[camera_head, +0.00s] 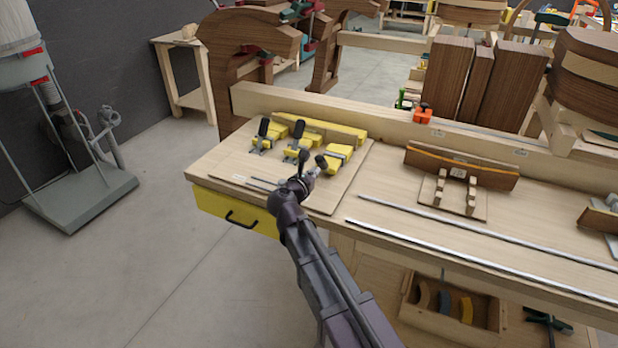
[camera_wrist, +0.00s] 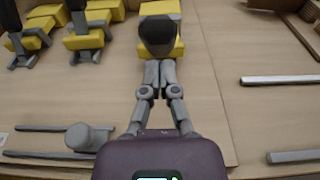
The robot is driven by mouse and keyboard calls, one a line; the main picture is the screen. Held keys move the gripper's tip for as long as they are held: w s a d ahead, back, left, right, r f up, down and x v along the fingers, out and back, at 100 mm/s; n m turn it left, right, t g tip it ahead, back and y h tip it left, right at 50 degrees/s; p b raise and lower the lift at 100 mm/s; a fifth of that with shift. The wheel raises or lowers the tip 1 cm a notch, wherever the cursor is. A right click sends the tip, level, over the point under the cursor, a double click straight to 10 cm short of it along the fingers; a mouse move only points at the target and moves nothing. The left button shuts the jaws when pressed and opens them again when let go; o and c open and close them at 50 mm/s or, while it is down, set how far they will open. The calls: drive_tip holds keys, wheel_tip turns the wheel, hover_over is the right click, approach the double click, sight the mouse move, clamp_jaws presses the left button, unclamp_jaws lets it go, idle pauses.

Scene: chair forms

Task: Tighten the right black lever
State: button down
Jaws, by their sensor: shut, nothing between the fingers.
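The right black lever shows its dark rounded end (camera_wrist: 157,35) in the wrist view, pointing toward the camera in front of a yellow block (camera_wrist: 160,9). In the head view its dark end (camera_head: 321,161) is beside the right yellow clamp block (camera_head: 338,155). My gripper (camera_wrist: 158,64) is shut and empty, its fingertips at the lever's near end; I cannot tell whether they touch it. In the head view my gripper (camera_head: 312,171) partly hides the lever. Two other black levers, left (camera_head: 263,127) and middle (camera_head: 299,130), stand upright on their yellow clamps.
The clamps sit on a wooden board (camera_head: 222,169) at the bench's left end. A grey rod with a round knob (camera_wrist: 80,137) lies left of my gripper. Long metal bars (camera_head: 470,228) lie to the right. A wooden form (camera_head: 462,166) stands further right.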

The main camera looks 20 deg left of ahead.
drive_tip(key=shift+w+r, duration=0.2)
drive_tip(key=shift+w, duration=0.1)
drive_tip(key=shift+a, duration=0.2)
drive_tip(key=shift+d, duration=0.15)
drive_tip(key=shift+r, duration=0.1)
drive_tip(key=shift+r+p, duration=0.1)
drive_tip(key=shift+p, duration=0.35)
